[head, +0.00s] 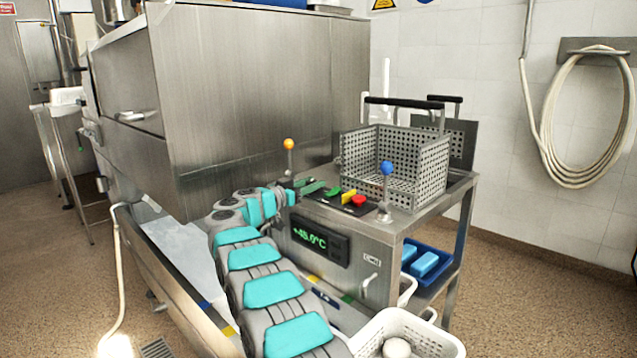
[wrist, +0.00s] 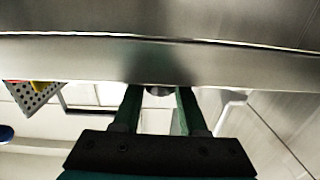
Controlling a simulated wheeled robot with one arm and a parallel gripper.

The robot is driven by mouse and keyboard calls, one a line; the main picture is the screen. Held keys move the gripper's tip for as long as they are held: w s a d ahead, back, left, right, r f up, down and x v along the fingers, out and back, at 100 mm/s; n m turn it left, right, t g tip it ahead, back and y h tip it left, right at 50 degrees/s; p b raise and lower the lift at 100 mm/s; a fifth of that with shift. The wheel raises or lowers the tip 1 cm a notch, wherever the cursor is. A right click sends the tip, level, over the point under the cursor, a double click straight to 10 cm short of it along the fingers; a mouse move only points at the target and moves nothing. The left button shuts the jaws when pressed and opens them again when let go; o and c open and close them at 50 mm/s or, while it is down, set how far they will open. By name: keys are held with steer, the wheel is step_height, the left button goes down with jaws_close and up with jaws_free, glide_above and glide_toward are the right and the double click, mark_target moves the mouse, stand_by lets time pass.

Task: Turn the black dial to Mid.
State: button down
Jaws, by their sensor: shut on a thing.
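My gripper (head: 303,186) reaches to the top left edge of the steel cabinet (head: 330,215), below the orange-ball lever. In the wrist view its two green fingers (wrist: 158,108) stand on either side of a small dark round piece (wrist: 160,91), which looks like the black dial. The fingers are shut on it at the panel's edge. Only a small part of the dial shows between the fingertips. In the head view I cannot make out the dial, and no Mid mark or pointer is readable in either view.
The orange-ball lever (head: 289,146) and blue-ball lever (head: 386,169) stand upright nearby. A perforated basket (head: 420,160) stands behind. A green display (head: 310,238) is on the cabinet front. A white basket (head: 440,342) is below.

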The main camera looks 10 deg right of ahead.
steer(key=shift+d+m+g+h, duration=0.1)
steer(key=shift+m+g+h, duration=0.2)
steer(key=shift+g, duration=0.1)
steer(key=shift+w+a+r, duration=0.1)
steer(key=shift+a, duration=0.1)
steer(key=shift+m, duration=0.3)
steer(key=shift+d+g, duration=0.2)
steer(key=shift+g, duration=0.2)
